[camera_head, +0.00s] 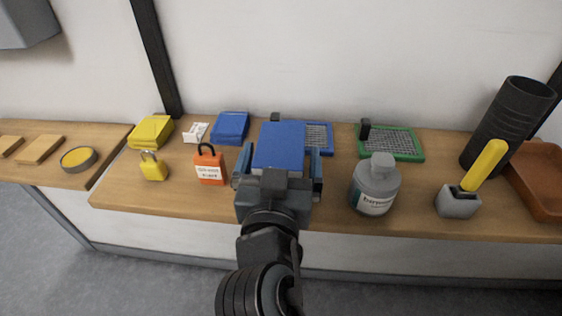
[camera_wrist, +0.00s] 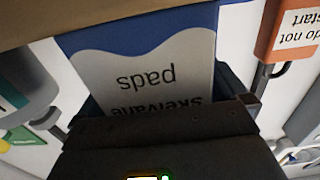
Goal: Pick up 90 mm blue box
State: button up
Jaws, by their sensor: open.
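A blue box (camera_head: 279,140) stands on the wooden shelf, in front of my gripper (camera_head: 279,160). In the wrist view the box (camera_wrist: 145,65) has a blue and white face with the upside-down words "skelvane pads". My gripper is open, with one finger on each side of the box. I cannot tell whether the fingers touch it. The lower part of the box is hidden by my gripper. A second, smaller-looking blue item (camera_head: 230,126) lies farther left at the back. No size marking is readable on either.
An orange padlock (camera_head: 209,168) stands close left of my gripper, and a grey bottle (camera_head: 374,186) stands to the right. A blue-framed mesh tray (camera_head: 319,137) is behind the box. A green-framed tray (camera_head: 392,143) and a grey holder (camera_head: 458,202) are farther right.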

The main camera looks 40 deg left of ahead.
jog(key=c, duration=1.1)
jog(key=shift+c, duration=0.2)
